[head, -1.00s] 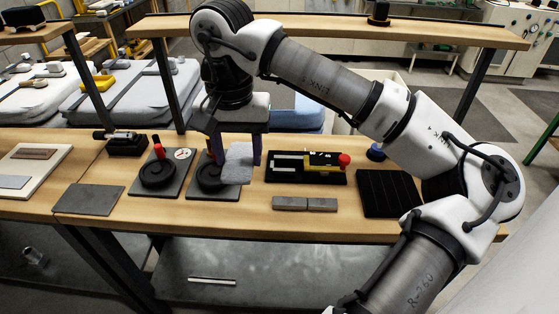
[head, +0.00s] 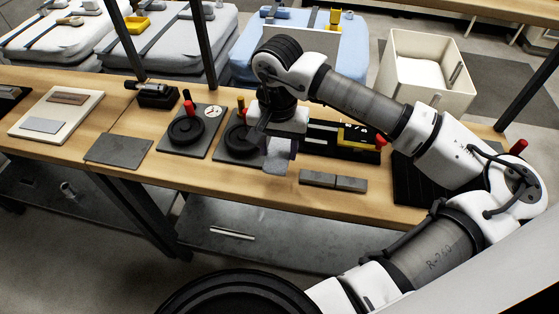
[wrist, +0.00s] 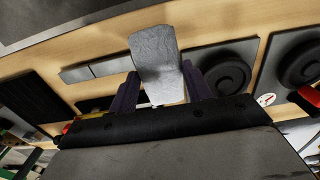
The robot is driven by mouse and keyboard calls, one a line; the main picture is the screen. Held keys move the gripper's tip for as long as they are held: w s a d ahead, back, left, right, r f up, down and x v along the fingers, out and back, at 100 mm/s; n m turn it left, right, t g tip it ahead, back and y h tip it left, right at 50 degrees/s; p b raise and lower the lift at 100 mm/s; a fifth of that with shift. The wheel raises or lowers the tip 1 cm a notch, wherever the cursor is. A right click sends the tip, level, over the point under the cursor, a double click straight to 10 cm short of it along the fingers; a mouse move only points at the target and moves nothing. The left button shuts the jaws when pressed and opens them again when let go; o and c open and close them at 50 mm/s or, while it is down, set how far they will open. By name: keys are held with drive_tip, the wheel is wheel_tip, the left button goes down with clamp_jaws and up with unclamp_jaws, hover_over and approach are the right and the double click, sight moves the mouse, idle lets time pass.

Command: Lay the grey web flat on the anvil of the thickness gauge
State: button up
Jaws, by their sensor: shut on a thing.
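The grey web (head: 277,162) is a thin, pale grey piece, held above the bench right of the nearer black disc. My gripper (head: 281,143) has it between its purple fingers. In the wrist view the web (wrist: 155,55) sticks out beyond the fingers, broad face showing. The thickness gauge (head: 190,132) seems to be the grey plate with a round black anvil, red handle and white dial, left of the web. A similar plate with a black disc (head: 238,140) stands between them, partly behind my gripper. The web appears clear of both discs.
A dark flat plate (head: 118,150) lies left of the gauge. A black fixture with a yellow part (head: 357,137) is behind my gripper at right. Grey bars (head: 333,181) lie near the front edge, and a ribbed black mat (head: 410,185) is further right.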

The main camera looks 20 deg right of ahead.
wheel_tip(320, 180, down, 7)
drive_tip(key=shift+f+p, duration=0.15)
drive_tip(key=shift+p, duration=0.55)
drive_tip(key=shift+f+b, duration=0.25)
drive_tip(key=shift+b, duration=0.1)
drive_tip(key=o, duration=0.7)
drive_tip(key=shift+r, duration=0.1)
